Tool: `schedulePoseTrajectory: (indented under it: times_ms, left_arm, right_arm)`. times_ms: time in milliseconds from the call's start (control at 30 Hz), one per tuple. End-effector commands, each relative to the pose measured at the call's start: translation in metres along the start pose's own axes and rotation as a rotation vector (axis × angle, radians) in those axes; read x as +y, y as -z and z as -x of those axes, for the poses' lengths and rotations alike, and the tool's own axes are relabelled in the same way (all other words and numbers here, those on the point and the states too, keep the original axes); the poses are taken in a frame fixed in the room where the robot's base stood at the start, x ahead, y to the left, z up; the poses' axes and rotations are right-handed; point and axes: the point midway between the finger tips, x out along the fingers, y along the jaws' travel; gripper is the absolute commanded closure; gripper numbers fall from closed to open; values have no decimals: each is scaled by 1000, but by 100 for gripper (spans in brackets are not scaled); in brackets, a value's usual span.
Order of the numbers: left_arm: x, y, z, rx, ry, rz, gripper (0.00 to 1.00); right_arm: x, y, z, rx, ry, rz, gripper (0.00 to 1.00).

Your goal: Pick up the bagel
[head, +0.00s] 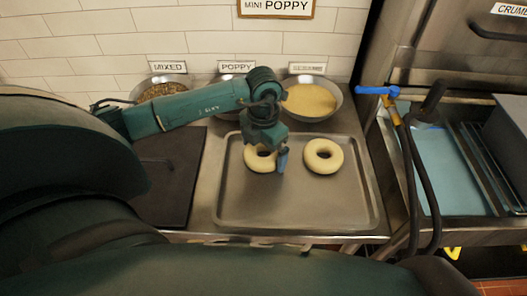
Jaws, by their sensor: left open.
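Two pale, ring-shaped bagels lie on a grey metal tray (300,208). The left bagel (255,164) is partly hidden by my left gripper (272,158). The right bagel (323,156) lies beside it, in full view, and nothing touches it. My left arm reaches in from the left, across the back of the tray, and the gripper points down over the right part of the left bagel. The gripper is open. A blue-grey fingertip shows at the bagel's right side. I cannot tell whether it touches the bagel. My right gripper is not in view.
Bowls of toppings stand along the tiled wall: a dark seed mix (163,87) and a pale yellow one (311,100). A dark board (168,175) lies left of the tray. A blue-handled tap with dark hoses (408,165) stands right. The tray's front is clear.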

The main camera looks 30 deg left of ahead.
Motion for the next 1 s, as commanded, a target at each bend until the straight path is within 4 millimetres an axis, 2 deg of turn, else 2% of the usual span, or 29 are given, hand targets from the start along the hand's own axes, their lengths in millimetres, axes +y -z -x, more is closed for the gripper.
schedulePoseTrajectory:
  times_ms: [167, 533, 800, 867, 1000]
  left_arm:
    - [0, 0, 0, 0, 0, -1, 1]
    - [0, 0, 0, 0, 0, 0, 31]
    - [0, -1, 4, -2, 0, 0, 31]
    - [0, -1, 10, -4, -1, -1, 31]
    - [0, -2, 35, -7, -1, -1, 31]
  right_arm:
    - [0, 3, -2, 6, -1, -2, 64]
    - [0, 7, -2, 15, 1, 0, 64]
    - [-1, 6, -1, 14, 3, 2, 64]
    - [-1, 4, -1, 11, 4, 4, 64]
    - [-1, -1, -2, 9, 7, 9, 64]
